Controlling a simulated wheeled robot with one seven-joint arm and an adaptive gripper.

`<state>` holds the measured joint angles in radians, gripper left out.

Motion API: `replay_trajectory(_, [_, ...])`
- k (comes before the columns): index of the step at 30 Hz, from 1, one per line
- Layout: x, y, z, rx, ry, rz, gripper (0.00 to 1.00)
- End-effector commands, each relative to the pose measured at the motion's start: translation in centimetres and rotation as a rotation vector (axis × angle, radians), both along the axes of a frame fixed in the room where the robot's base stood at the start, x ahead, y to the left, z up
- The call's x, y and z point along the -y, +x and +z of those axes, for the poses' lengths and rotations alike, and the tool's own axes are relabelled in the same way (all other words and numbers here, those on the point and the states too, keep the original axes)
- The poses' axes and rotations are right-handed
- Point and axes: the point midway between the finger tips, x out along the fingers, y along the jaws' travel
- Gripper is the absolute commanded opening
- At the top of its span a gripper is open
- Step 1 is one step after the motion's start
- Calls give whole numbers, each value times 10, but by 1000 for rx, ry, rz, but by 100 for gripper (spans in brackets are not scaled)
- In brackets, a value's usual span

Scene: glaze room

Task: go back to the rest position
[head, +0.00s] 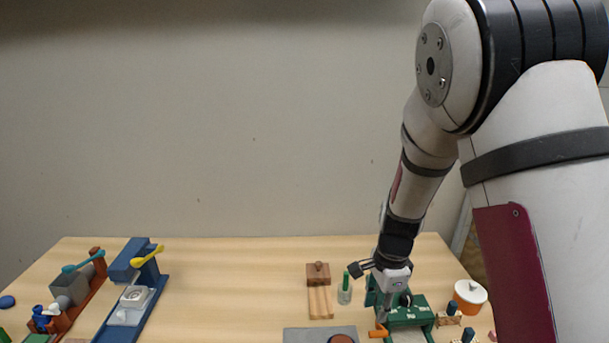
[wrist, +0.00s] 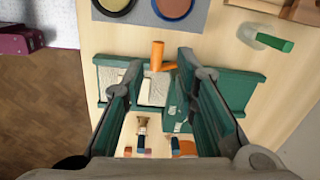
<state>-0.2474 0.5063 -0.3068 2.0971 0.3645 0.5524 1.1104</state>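My gripper (head: 384,312) is low over the right part of the table, at a green device (head: 412,316) with an orange handle (head: 377,333). In the wrist view my gripper (wrist: 160,58) has its two fingers apart, with a clear gap between the tips. The orange handle (wrist: 157,54) shows between the fingertips, with space on both sides of it. The green device (wrist: 238,92) spreads beneath and behind the fingers. I cannot tell whether a finger touches it. My arm reaches down from the upper right in the head view.
A grey plate (head: 300,335) with round pads is beside the device. A wooden block and board (head: 319,292), a glass with a green stick (head: 345,293) and an orange-white pot (head: 470,295) stand close by. Blue (head: 150,305) and brown devices stand left. The table's middle is bare.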

Motion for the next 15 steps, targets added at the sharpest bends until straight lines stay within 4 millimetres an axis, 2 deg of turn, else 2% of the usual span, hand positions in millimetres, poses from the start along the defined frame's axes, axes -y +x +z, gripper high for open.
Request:
replay_trajectory(1, [-2,1,19,29,16,49,27])
replay_trajectory(6, [-9,-13,77,109,42,273,27])
replay_trajectory(15, [-11,-58,158,259,-3,673,27])
